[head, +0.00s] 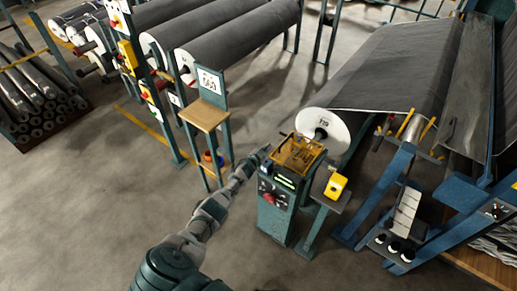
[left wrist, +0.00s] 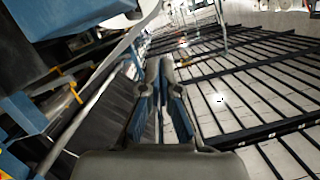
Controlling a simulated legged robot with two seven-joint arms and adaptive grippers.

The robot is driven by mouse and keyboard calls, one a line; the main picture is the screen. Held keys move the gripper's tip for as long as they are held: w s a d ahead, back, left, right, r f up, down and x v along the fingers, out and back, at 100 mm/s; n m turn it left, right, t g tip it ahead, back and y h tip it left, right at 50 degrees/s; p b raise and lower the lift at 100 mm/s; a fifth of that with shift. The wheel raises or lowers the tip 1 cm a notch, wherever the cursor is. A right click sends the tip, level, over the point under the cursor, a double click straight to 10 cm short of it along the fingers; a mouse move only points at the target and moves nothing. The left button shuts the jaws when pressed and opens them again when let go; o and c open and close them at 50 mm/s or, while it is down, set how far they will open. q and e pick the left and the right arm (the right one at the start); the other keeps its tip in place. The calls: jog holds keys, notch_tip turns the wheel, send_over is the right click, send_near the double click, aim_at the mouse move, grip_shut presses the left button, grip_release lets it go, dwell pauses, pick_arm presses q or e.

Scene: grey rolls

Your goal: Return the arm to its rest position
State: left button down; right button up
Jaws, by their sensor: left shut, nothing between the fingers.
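My left arm reaches up from the lower left of the head view, stretched forward over the floor. Its gripper (head: 262,153) is small there, beside the teal control post (head: 275,208) with the yellow-brown tray top (head: 298,153). Whether it touches the post cannot be told. In the left wrist view the blue-padded fingers of the left gripper (left wrist: 160,68) come together at their tips, with nothing between them. My right gripper is not in view.
A small wooden stand (head: 204,115) is left of the post, and a yellow box (head: 336,186) is right of it. Large grey rolls (head: 240,45) lie on racks behind. A machine with grey sheet (head: 400,65) fills the right. The floor at lower left is clear.

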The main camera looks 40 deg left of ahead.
pick_arm(q)
jog(key=p+v, duration=0.3)
jog(key=v, duration=0.4)
jog(key=shift+a+r, duration=0.2)
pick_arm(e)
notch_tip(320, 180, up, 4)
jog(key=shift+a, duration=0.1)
pick_arm(q)
jog(key=shift+s, duration=0.15)
